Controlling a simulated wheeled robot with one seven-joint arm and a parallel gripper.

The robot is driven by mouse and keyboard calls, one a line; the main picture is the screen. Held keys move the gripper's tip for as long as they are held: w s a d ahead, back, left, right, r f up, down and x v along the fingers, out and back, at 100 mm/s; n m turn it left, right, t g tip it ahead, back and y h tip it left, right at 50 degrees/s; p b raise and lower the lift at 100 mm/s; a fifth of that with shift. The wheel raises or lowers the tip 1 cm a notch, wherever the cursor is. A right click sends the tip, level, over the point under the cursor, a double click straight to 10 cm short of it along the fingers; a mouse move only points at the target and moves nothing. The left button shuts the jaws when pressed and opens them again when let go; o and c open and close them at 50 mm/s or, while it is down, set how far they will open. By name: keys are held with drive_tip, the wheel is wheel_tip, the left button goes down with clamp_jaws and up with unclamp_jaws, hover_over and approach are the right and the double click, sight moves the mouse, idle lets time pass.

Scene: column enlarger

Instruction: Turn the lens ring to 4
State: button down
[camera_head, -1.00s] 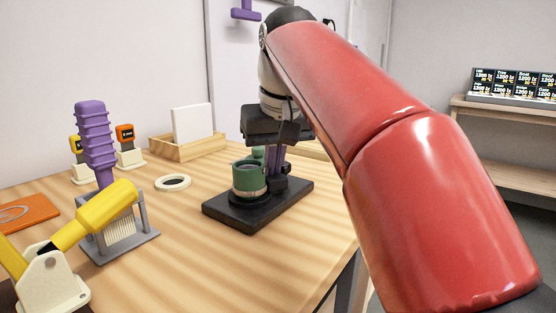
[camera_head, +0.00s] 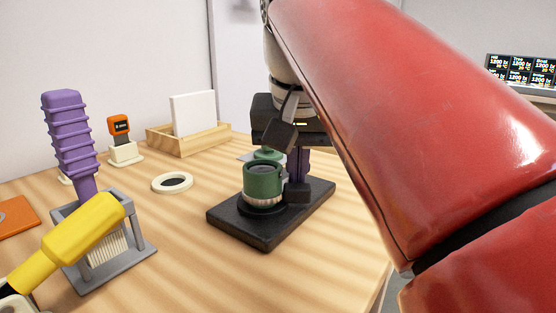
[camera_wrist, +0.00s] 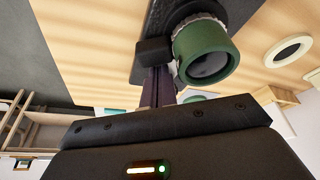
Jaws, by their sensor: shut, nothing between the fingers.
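The enlarger has a black base (camera_head: 235,225), a purple column and a green lens barrel (camera_head: 263,179) that stands upright with its dark glass facing up. A pale ribbed lens ring (camera_head: 264,200) circles the barrel's lower part. In the wrist view the green barrel (camera_wrist: 208,52) and ribbed ring (camera_wrist: 188,24) show at upper middle. No numbers can be read on the ring. My gripper (camera_head: 280,137) is shut and empty, above and slightly right of the barrel, apart from it. Its fingertips do not show in the wrist view, where its dark body fills the bottom.
A white ring (camera_head: 172,183) lies left of the base. A wooden tray (camera_head: 205,146) with white sheets stands behind. Bare tabletop lies in front of the base.

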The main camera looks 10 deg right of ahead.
drive_tip(key=shift+s, duration=0.25)
drive_tip(key=shift+w, duration=0.1)
idle(1.6)
drive_tip(key=shift+w+a+p, duration=0.5)
drive_tip(key=shift+w+p, duration=0.05)
drive_tip(key=shift+p, duration=0.05)
drive_tip(key=shift+s+d, duration=0.1)
